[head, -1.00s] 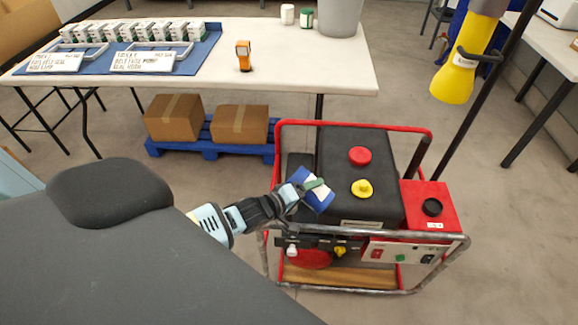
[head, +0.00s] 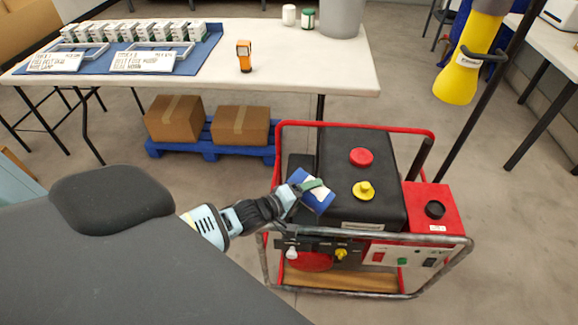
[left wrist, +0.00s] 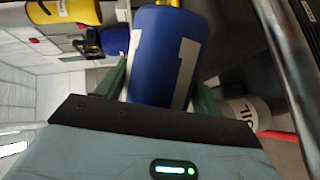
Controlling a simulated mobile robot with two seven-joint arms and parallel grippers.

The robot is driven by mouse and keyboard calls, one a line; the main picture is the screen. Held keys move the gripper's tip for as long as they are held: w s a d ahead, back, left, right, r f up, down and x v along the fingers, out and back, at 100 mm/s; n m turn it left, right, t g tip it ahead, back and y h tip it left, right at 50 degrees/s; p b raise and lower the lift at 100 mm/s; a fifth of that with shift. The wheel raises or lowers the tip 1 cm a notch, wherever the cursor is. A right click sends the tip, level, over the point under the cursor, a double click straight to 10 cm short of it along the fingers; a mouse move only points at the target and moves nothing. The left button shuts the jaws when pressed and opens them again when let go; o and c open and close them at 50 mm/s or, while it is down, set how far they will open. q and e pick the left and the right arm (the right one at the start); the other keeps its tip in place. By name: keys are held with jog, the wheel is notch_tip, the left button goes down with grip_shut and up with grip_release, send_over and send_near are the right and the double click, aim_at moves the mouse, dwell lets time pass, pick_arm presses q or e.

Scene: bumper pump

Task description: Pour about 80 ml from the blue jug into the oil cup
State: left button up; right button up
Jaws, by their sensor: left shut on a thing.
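My left gripper (head: 312,188) is shut on the blue jug (head: 321,201), which has a pale strip and looks tilted. In the left wrist view the blue jug (left wrist: 150,65) sits between the green fingers (left wrist: 162,92). A pale cup (left wrist: 240,108) with dark lettering that looks like "OIL" shows beside the right finger, partly hidden; I take it for the oil cup. It stands apart from the jug in the picture. I see no stream, and the liquid level is hidden. My right gripper is out of view.
The red-framed machine (head: 436,246) stands under and right of the jug, with a red knob (head: 361,157) and yellow knob (head: 364,190) on top. A white table (head: 300,70) stands behind. Boxes (head: 241,126) sit on a blue pallet (head: 206,152).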

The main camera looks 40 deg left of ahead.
pick_arm(q)
jog(key=shift+d, duration=0.4)
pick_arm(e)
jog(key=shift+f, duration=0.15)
pick_arm(q)
jog(key=shift+a+f+n+t+h+b, duration=0.15)
jog(key=shift+f+n+t+h+b, duration=0.2)
jog(key=shift+n+b, duration=0.45)
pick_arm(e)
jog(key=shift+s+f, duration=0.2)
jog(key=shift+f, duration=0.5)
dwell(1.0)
pick_arm(q)
jog(key=shift+r, duration=0.15)
